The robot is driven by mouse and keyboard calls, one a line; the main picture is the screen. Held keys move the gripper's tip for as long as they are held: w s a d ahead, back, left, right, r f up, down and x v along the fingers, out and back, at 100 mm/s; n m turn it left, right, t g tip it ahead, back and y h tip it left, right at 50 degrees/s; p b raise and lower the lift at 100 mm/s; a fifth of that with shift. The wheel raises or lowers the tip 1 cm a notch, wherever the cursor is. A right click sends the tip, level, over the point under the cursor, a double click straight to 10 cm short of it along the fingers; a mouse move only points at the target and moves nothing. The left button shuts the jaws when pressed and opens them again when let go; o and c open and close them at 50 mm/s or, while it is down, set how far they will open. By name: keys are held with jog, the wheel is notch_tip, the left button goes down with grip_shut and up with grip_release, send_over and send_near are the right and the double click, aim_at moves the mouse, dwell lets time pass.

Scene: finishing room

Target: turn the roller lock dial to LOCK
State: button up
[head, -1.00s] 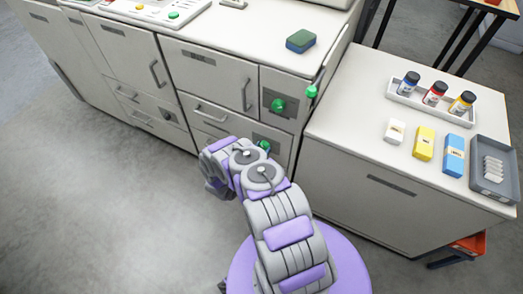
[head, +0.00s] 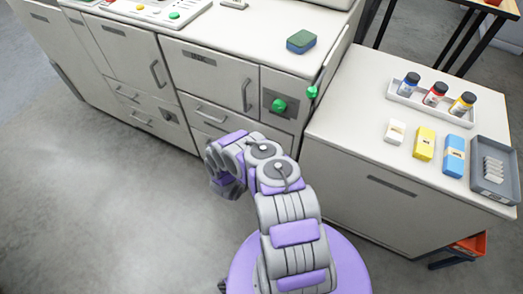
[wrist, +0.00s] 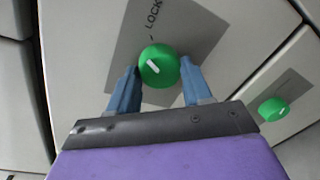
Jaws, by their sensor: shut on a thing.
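The round green dial (wrist: 170,72) is on a grey plate in the wrist view, with the word LOCK (wrist: 153,18) and a short tick above it. The dial's white pointer slants toward the upper left, not in line with the tick. My gripper (wrist: 160,66) has its blue fingers on the left and right sides of this dial and is shut on it. In the head view my arm covers the lower panel, so the gripped dial and the fingertips are hidden there.
A second green dial (head: 278,105) sits on the upper grey plate; a green-tipped lever (head: 312,91) stands at the cabinet's right edge. A green and blue sponge (head: 301,41) lies on top. The right counter (head: 335,135) holds bottles and boxes. Floor to the left is clear.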

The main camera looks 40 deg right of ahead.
jog(key=shift+s+f+m+t, duration=0.15)
jog(key=shift+m+t, duration=0.15)
jog(key=shift+m, duration=1.7)
jog(key=o, duration=1)
jog(key=shift+o, duration=0.2)
jog(key=p+v, duration=0.2)
jog(key=v, duration=1.5)
jog(key=shift+a, duration=0.15)
jog(key=shift+s, duration=0.1)
